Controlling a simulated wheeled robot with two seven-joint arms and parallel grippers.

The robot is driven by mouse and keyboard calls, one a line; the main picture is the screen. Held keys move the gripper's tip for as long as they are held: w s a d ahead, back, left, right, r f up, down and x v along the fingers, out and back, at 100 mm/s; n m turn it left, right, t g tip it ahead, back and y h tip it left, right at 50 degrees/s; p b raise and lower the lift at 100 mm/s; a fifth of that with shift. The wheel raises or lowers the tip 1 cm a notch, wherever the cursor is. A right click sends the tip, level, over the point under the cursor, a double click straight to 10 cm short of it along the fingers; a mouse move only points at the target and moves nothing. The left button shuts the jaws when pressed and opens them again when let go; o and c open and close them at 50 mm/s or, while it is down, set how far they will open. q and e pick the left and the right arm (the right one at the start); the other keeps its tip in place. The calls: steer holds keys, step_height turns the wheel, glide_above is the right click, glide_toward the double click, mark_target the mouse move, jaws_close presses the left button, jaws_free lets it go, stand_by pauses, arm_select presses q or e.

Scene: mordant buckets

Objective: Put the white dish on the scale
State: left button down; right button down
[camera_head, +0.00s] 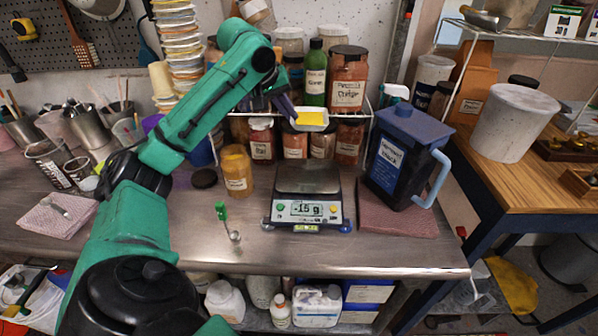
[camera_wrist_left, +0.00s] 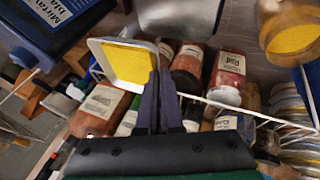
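The white dish (camera_head: 312,127) holds yellow powder and is up in the air, above and behind the scale. My left gripper (camera_head: 288,108) is shut on the dish's rim. In the left wrist view the fingers (camera_wrist_left: 160,98) pinch the right edge of the dish (camera_wrist_left: 97,50), which looks tilted in that picture. The scale (camera_head: 308,212) stands on the metal bench with its pan (camera_head: 308,180) bare, and its display seems to read -15 g. The pan also shows at the top of the left wrist view (camera_wrist_left: 180,14). My right gripper is not in view.
An open jar of yellow powder (camera_head: 237,172) stands left of the scale. A blue jug (camera_head: 395,160) stands on a pink cloth (camera_head: 395,220) to the right. A small green-handled spoon (camera_head: 228,222) is on the bench front. Shelved jars (camera_head: 347,82) stand behind.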

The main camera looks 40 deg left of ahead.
arm_select(q)
step_height(320, 180, down, 16)
steer(key=shift+a+f+b, duration=0.1)
steer(key=shift+a+b, duration=0.05)
steer(key=shift+b, duration=0.55)
steer(key=c, duration=1.4)
jaws_free()
steer(key=shift+f, duration=0.1)
steer(key=shift+o, duration=0.2)
steer(key=shift+s+r, duration=0.15)
steer(key=shift+r, duration=0.15)
steer(key=b+v, duration=0.2)
steer(key=v, duration=0.9)
steer(key=shift+r, duration=0.3)
